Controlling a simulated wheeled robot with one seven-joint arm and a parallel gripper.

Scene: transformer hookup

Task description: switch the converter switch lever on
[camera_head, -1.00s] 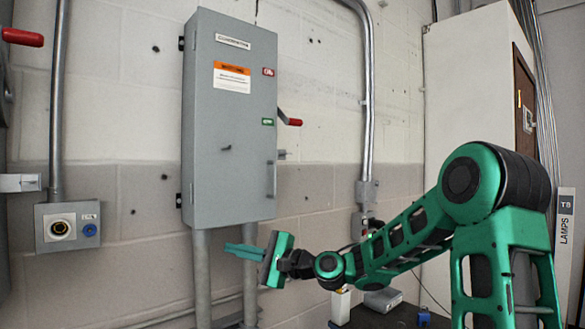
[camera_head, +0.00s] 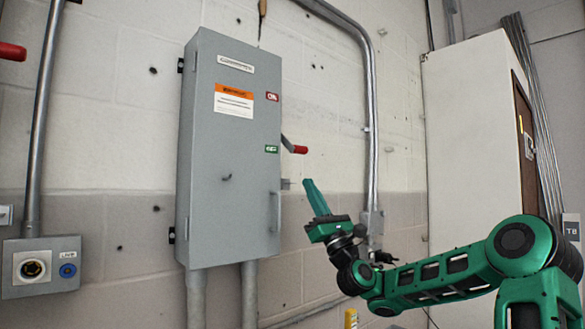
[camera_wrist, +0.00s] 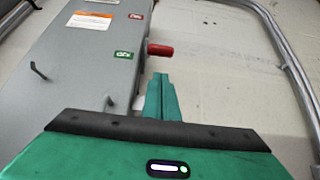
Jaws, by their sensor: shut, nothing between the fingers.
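The converter switch is a tall grey box (camera_head: 229,205) on the wall, with a red ON label above a green OFF label. Its lever (camera_head: 296,147) has a red grip and sticks out from the box's right side, beside the green label and angled downward. The red grip (camera_wrist: 160,50) also shows in the wrist view, just beyond my fingertips. My gripper (camera_head: 309,184) is shut and empty, pointing up, below and slightly right of the lever. In the wrist view its fingers (camera_wrist: 160,82) are together, with a small gap seen between tips and grip.
A metal conduit (camera_head: 372,150) runs down the wall right of the lever. A white cabinet (camera_head: 465,140) stands farther right. A small socket box (camera_head: 40,268) is at the lower left. The wall between lever and conduit is clear.

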